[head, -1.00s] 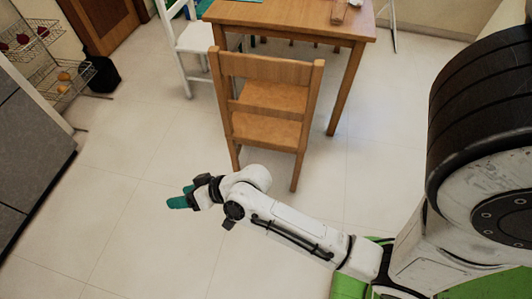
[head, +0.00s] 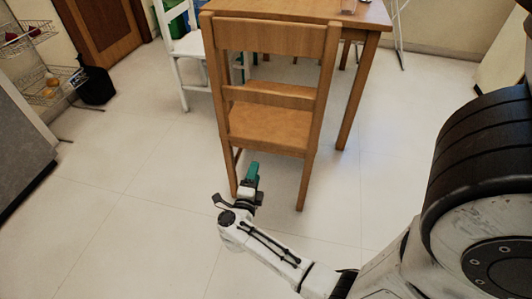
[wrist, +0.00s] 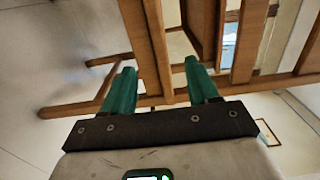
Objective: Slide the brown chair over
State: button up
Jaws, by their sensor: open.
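The brown chair (head: 270,123) stands upright on the tiled floor with its slatted back toward me, in front of the wooden table (head: 365,14). My gripper (head: 252,170) is low, just in front of the chair's seat and between its two near legs in the head view. In the wrist view my gripper (wrist: 158,85) has its two teal fingers apart, with chair bars (wrist: 158,45) beyond and between them. Whether the fingers touch the chair I cannot tell. Nothing is held.
A white chair (head: 186,45) stands to the left of the table. A wire rack (head: 50,88) and a black bin (head: 97,86) are at the far left, beside a grey cabinet (head: 22,135). The floor (head: 120,190) left of the brown chair is clear.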

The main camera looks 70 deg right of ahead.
aim_at(266, 145)
jog(key=shift+g, duration=0.3)
jog(key=d+b, duration=0.1)
jog(key=d, duration=0.4)
jog(key=d+b, duration=0.1)
jog(key=d, duration=0.4)
jog(key=d+b, duration=0.2)
jog(key=d, duration=0.4)
jog(key=shift+w+d+f, duration=0.1)
jog(key=shift+w+f, duration=0.1)
jog(key=shift+w, duration=0.2)
grip_shut()
jog(key=shift+f, duration=0.1)
